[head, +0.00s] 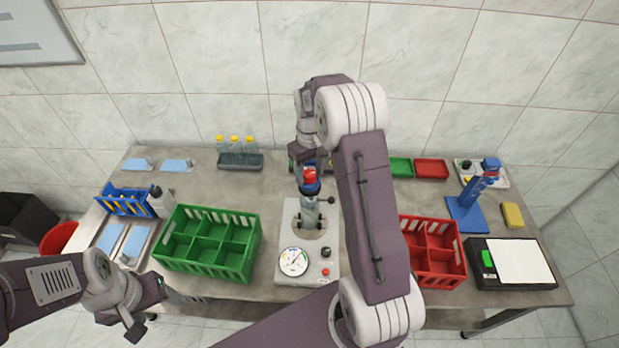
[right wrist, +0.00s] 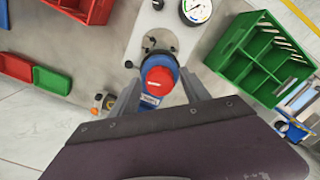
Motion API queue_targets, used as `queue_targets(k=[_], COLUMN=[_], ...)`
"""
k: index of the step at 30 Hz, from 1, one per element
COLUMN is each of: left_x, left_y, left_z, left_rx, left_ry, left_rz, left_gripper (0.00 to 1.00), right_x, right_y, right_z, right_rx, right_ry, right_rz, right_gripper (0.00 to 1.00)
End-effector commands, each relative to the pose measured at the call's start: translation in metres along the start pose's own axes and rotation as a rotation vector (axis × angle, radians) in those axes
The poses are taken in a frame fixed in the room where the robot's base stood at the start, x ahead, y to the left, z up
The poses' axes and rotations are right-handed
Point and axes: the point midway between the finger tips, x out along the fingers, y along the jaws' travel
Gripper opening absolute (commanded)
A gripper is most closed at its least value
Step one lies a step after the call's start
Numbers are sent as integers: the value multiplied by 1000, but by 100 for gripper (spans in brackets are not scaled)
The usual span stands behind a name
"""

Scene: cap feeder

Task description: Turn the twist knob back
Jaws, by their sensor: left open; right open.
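A white machine plate (head: 290,215) stands mid-table with a round gauge (head: 293,261), a small black knob (head: 326,252) and a red button (head: 326,271). A grey column (head: 310,212) rises from it, with a red-topped blue head (head: 310,178) and a black-balled side lever (head: 331,200). No label shows which part is the twist knob. My right gripper (right wrist: 160,78) is open, its fingers on either side of the red-topped blue head; contact cannot be told. My left gripper (head: 182,297) is open and empty by the front edge, left of the machine.
A green crate (head: 210,212) stands left of the machine and a red crate (head: 455,237) right of it, partly behind my right arm. Bottles in a grey rack (head: 240,167) stand at the back. A blue stand (head: 467,212) and black box (head: 480,285) are at right.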

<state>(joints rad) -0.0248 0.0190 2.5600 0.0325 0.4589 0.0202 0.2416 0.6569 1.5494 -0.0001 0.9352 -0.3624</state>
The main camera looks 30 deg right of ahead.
Motion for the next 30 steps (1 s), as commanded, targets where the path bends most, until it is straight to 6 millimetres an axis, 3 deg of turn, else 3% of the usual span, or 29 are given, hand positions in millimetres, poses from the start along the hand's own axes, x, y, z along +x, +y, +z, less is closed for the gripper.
queue_targets(k=[6,12,16,25,30], left_x=[-1,-1,-7,-30,-30], left_y=[0,0,0,1,1], left_z=[0,0,-1,-3,-3], left_rx=[0,0,0,0,0], left_ry=[0,0,0,0,0], left_rz=[0,0,0,0,0], left_gripper=[65,65,65,65,65], right_x=[0,0,-3,-4,-1], right_y=[0,0,0,0,0], right_z=[0,0,0,0,0], right_rx=[0,0,-81,-739,-853], right_ry=[0,0,-2,-1,0], right_rz=[0,0,-1,-1,0], right_gripper=[52,0,0,0,0])
